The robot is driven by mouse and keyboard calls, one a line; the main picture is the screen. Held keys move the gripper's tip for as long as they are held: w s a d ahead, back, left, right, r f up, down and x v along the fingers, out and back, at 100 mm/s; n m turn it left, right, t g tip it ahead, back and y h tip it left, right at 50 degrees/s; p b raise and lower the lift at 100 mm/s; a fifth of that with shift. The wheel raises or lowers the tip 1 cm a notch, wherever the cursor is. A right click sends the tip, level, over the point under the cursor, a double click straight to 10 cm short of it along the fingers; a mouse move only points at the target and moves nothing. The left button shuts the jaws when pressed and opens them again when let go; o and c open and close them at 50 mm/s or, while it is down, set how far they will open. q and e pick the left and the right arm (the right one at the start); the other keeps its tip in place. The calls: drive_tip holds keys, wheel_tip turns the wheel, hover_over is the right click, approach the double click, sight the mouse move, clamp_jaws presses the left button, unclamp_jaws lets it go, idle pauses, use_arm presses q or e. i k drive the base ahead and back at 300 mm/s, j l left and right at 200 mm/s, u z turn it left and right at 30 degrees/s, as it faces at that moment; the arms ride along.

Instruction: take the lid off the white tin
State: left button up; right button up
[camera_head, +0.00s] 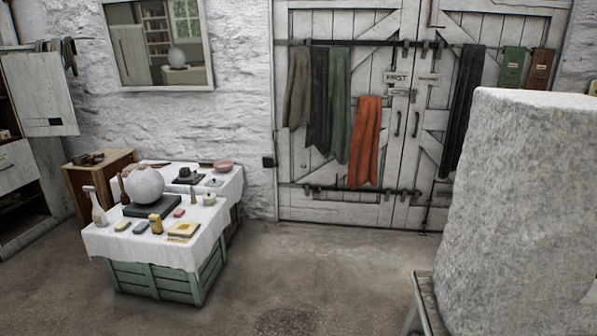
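A small white tin (209,199) stands upright at the right side of the cloth-covered crate table, just behind the yellow items. A small knob-like shape shows on its top, but it is too small to tell the lid clearly. Neither of my grippers is in view.
The table's white cloth (125,245) hangs over a green crate (165,280). A plaster sphere (144,186) rests on a dark slab (151,206). A stone block (530,200) stands right; the middle floor is clear.

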sight(207, 196)
drive_tip(key=i, duration=2.35)
drive_tip(key=i+l+u, duration=0.2)
drive_tip(key=i, duration=0.3)
drive_tip(key=i+u, duration=0.2)
drive_tip(key=i, duration=0.3)
drive_tip(key=i+l+u, duration=0.2)
drive_tip(key=i, duration=0.3)
drive_tip(key=i+l+u, duration=0.2)
drive_tip(key=i+l, duration=0.25)
drive_tip(key=i+l+u, duration=1)
drive_tip(key=l, duration=0.2)
drive_tip(key=k+j, duration=0.05)
